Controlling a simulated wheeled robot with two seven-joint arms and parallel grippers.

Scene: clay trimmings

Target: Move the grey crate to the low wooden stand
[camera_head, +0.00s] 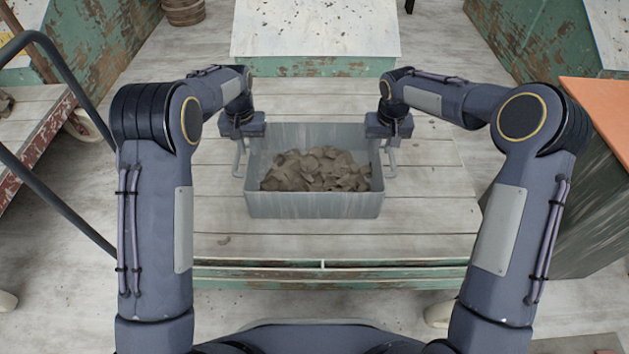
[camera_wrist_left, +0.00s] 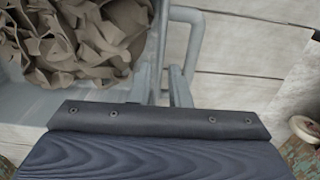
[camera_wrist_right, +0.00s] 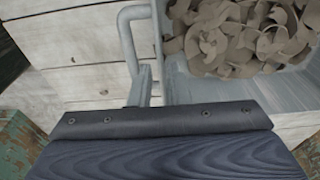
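The grey crate (camera_head: 313,205) is an open box heaped with brown clay trimmings. It stands level on a low plank-topped wooden stand (camera_head: 430,205) in front of me; I see no clear gap beneath it. It has a bar handle on each side. My left gripper (camera_head: 241,150) is at the left handle (camera_wrist_left: 196,40), its fingers close together on the bar beside the crate wall. My right gripper (camera_head: 390,150) is likewise on the right handle (camera_wrist_right: 126,35). The finger contact is partly hidden by the gripper bodies in both wrist views.
A white-topped, chipped green table (camera_head: 315,30) stands behind. A plank cart (camera_head: 30,115) with a dark rail is at the left. An orange-topped cabinet (camera_head: 600,105) stands close at the right. A wooden tub (camera_head: 184,11) is at the far left. Bare planks surround the crate.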

